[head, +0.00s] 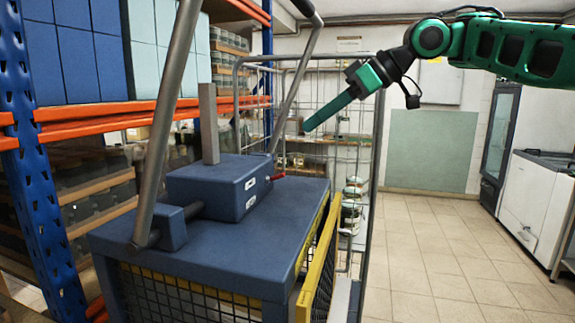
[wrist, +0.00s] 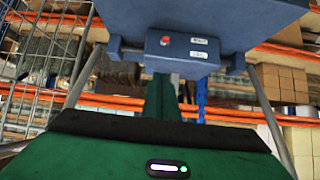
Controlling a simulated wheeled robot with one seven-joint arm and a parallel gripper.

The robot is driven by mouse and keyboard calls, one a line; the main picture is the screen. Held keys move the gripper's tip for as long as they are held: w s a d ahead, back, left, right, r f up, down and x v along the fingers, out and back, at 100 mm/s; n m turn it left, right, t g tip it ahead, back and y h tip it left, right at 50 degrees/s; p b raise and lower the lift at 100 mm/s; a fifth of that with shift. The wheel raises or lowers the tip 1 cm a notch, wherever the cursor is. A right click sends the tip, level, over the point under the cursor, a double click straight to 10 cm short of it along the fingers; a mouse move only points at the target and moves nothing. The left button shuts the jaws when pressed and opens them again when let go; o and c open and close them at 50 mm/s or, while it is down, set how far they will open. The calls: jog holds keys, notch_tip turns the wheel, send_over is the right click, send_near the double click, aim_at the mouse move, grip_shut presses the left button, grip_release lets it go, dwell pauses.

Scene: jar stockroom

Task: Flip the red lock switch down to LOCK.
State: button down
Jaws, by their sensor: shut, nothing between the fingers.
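The red lock switch (head: 278,176) sticks out from the right side of a blue box (head: 214,187) on top of a blue machine. In the wrist view the switch (wrist: 165,40) is a small red tip on the box face, left of two white labels (wrist: 199,48). The label text is too small to read, and I cannot tell whether the switch is up or down. My green gripper (head: 308,125) is shut and empty, above and to the right of the switch, apart from it. Its closed fingers (wrist: 161,98) show below the switch in the wrist view.
Two grey metal bars (head: 170,115) rise from the machine top. A yellow-framed mesh gate (head: 318,262) stands at the machine's right side. A wire cage trolley (head: 368,150) stands behind. Blue and orange racking (head: 40,190) is at left. Tiled floor (head: 440,250) at right is clear.

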jog(key=shift+s+a+r, duration=0.15)
jog(key=shift+r, duration=0.05)
jog(key=shift+a+f, duration=0.1)
send_over(278, 177)
jog(key=f, duration=0.6)
jog(key=shift+w+f, duration=0.1)
jog(key=shift+w, duration=0.2)
jog(key=shift+s+d+f, duration=0.15)
jog(key=shift+d+f, duration=0.6)
jog(key=shift+f, duration=0.25)
jog(key=shift+s+d+f, duration=0.1)
jog(key=shift+d+f, duration=0.2)
jog(key=shift+f, duration=0.45)
